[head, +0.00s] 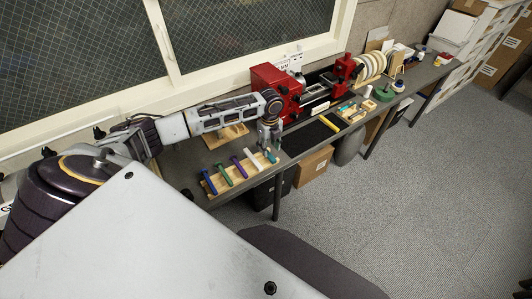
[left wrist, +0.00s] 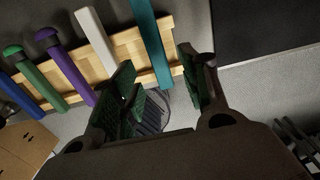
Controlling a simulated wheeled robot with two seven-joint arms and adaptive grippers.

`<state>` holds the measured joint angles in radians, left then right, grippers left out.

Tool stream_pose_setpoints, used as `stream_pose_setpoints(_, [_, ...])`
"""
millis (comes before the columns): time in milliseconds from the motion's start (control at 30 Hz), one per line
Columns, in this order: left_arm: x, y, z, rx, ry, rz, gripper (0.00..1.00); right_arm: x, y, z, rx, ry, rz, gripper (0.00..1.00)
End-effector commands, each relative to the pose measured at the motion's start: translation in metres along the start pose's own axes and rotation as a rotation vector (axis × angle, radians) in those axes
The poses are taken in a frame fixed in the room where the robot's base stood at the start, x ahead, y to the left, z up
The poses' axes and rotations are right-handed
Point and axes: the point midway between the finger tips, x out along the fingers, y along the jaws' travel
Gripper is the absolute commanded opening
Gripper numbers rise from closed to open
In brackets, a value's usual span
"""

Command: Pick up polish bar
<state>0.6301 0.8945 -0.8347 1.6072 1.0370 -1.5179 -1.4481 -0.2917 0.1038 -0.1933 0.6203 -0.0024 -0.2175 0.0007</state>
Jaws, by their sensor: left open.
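A wooden rack (head: 212,190) on the bench holds several coloured bars: blue (head: 209,183), green (head: 225,174), purple (head: 239,167), white (head: 252,160) and teal (head: 270,156). Which one is the polish bar cannot be told. My left gripper (head: 269,147) is above the right end of the rack, close to the teal bar. In the left wrist view, my left gripper (left wrist: 157,65) is open and empty, with the teal bar (left wrist: 151,40) passing near its fingertips and the white bar (left wrist: 95,33) to the left. My right gripper is out of view.
A red machine (head: 272,82) stands behind the gripper on the bench. A yellow bar (head: 328,124) and a small wooden tray (head: 352,115) lie to the right. A cardboard box (head: 313,166) stands below the bench, near its front edge.

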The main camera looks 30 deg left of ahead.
Motion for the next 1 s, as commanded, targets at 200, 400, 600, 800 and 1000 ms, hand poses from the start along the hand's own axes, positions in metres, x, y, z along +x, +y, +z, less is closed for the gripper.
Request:
stream_pose_setpoints(200, [0.024, 0.002, -0.003, 0.0, 0.001, 0.003, 0.45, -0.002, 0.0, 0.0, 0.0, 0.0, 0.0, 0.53])
stream_pose_setpoints(400, [0.041, 0.001, -0.003, 0.0, 0.0, 0.001, 0.45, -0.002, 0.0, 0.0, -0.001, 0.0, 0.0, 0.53])
stream_pose_setpoints(600, [0.044, 0.001, -0.003, 0.0, 0.0, 0.0, 0.45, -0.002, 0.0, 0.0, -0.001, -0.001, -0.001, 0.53])
stream_pose_setpoints(800, [0.044, 0.001, -0.003, 0.0, 0.0, 0.0, 0.45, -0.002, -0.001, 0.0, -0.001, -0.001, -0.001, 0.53])
stream_pose_setpoints(1000, [0.044, 0.001, -0.002, 0.0, 0.0, 0.0, 0.36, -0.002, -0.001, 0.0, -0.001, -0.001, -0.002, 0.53])
